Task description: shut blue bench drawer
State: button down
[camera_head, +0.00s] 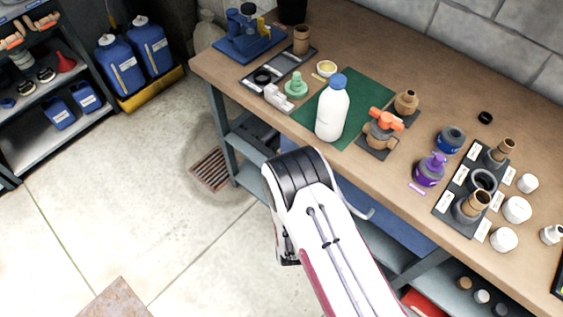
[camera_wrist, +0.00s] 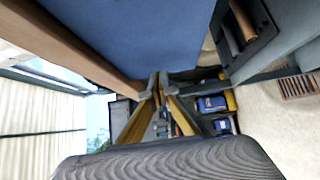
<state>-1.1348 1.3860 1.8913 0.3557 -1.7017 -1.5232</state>
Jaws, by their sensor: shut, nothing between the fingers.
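The blue drawer (camera_head: 400,233) sits under the front edge of the wooden bench (camera_head: 240,85), partly hidden by my arm. Its pale curved handle (camera_head: 362,211) sticks out at the front. I cannot tell how far the drawer stands out. In the wrist view a broad blue drawer panel (camera_wrist: 130,35) fills the upper middle, beside the brown bench edge. My gripper (camera_wrist: 159,80) is shut and empty, its fingertips near the end of that panel; contact cannot be told. In the head view my arm hides the fingertips.
A white bottle (camera_head: 333,110), an orange-handled valve (camera_head: 383,128) and several jars stand on the bench. A lower shelf (camera_head: 380,245) runs beneath. Blue jugs (camera_head: 120,68) and a shelf rack (camera_head: 50,110) stand at left. The floor (camera_head: 130,185) between is clear, with a drain grate (camera_head: 211,168).

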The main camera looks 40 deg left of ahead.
jog(key=s+a+v, duration=0.1)
jog(key=v, duration=1.1)
jog(key=shift+s+a, duration=0.15)
jog(key=shift+a, duration=0.1)
